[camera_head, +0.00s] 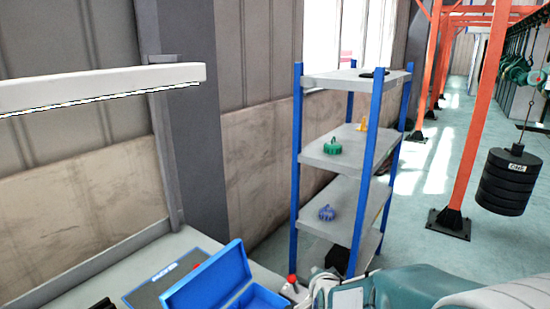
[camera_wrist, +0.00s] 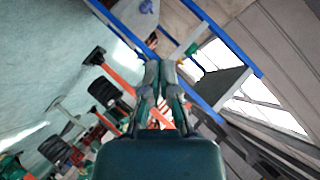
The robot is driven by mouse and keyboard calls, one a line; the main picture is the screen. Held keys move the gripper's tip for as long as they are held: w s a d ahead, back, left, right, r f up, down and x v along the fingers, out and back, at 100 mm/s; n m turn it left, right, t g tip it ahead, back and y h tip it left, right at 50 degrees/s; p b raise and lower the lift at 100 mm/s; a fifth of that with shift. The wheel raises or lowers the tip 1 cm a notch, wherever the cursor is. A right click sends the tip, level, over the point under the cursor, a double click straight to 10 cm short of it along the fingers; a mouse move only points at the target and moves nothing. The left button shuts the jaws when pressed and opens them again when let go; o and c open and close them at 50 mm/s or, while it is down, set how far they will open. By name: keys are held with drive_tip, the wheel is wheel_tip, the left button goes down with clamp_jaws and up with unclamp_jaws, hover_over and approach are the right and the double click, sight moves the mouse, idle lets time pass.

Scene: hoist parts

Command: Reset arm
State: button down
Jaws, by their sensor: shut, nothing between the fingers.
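My gripper (camera_wrist: 160,66) shows in the middle of the wrist view. Its two fingers are together and nothing is held between them. The wrist view is strongly tilted, with the blue-posted shelf behind the fingertips. In the head view, teal and white parts of my arm lie along the bottom right edge. I cannot make out the fingertips there.
A grey shelf (camera_head: 335,152) with blue posts stands ahead. It holds a green part (camera_head: 333,147), a blue part (camera_head: 327,213), a yellow part (camera_head: 363,125) and a black item (camera_head: 373,73). A blue box (camera_head: 215,285) sits on the bench; black weights (camera_head: 506,182) hang right.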

drive_tip(key=s+d+r+n+g, duration=0.1)
drive_tip(key=s+r+n+g, duration=0.1)
drive_tip(key=s, duration=0.7)
drive_tip(key=s+d+r+n+g, duration=0.2)
drive_tip(key=s+n, duration=0.3)
drive_tip(key=s, duration=0.4)
drive_tip(key=s+d+r+n+g, duration=0.1)
drive_tip(key=s+r+n+g, duration=0.1)
drive_tip(key=s, duration=0.7)
wheel_tip(320, 180, up, 3)
drive_tip(key=shift+d+f+n+g, duration=0.15)
drive_tip(key=shift+n+g, duration=0.25)
drive_tip(key=shift+n, duration=0.3)
